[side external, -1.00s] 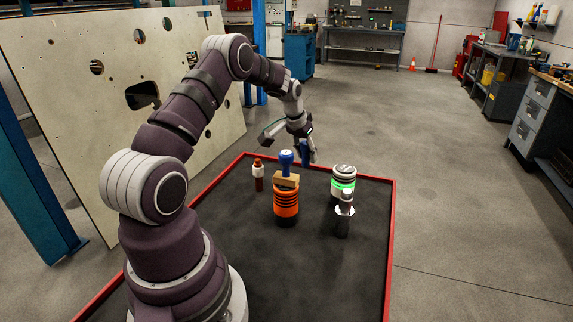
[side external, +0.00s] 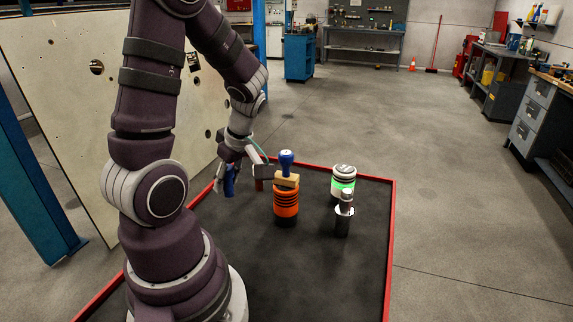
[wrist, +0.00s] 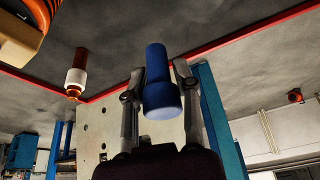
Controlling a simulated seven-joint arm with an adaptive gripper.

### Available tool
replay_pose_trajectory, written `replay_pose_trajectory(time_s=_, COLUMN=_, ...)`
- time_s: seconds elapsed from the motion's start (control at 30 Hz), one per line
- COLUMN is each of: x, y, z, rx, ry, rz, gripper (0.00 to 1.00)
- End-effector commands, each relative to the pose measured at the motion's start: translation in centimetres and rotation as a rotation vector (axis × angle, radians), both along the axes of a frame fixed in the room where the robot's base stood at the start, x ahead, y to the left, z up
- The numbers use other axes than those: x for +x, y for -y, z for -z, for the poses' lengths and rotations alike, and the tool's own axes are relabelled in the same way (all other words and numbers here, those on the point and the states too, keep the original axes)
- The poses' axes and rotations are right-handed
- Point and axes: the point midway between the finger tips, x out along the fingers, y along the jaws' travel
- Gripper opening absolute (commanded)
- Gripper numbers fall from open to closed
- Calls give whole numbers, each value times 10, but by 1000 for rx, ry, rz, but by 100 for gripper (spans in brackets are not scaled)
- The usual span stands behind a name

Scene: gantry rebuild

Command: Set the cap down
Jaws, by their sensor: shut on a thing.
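My gripper (side external: 230,172) is shut on a blue cap (side external: 229,185), held in the air over the left part of the dark mat. In the wrist view, the fingers of my gripper (wrist: 158,75) stand on either side of the blue cap (wrist: 160,92). The cap has a narrow part and a wider part with a pale flat end. In the side view it hangs roughly upright below my gripper, apart from the mat.
An orange ribbed cylinder (side external: 286,202) carries a wooden block (side external: 287,180) and a blue knob (side external: 286,160). A red and white bottle (wrist: 76,75) is close by, mostly hidden in the side view. A green-banded canister (side external: 343,185) and a silver-topped cylinder (side external: 342,221) stand right. The front mat (side external: 300,280) is clear.

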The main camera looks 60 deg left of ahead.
Motion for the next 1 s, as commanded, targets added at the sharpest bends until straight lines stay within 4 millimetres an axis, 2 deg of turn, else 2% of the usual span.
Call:
replay_pose_trajectory(time_s=0.1, x=-7, y=2, z=21, rx=-8, ry=-10, rz=-30, gripper=0)
replay_pose_trajectory(time_s=0.43, x=-6, y=2, z=72, rx=-7, ry=-6, rz=-29, gripper=0)
replay_pose_trajectory(time_s=0.53, x=-5, y=2, z=78, rx=-5, ry=-2, rz=-27, gripper=0)
replay_pose_trajectory(time_s=0.83, x=-5, y=2, z=80, rx=-4, ry=0, rz=-26, gripper=0)
replay_pose_trajectory(time_s=0.87, x=-5, y=2, z=81, rx=-4, ry=0, rz=-26, gripper=30)
replay_pose_trajectory(time_s=1.0, x=-4, y=1, z=80, rx=-4, ry=1, rz=-26, gripper=48)
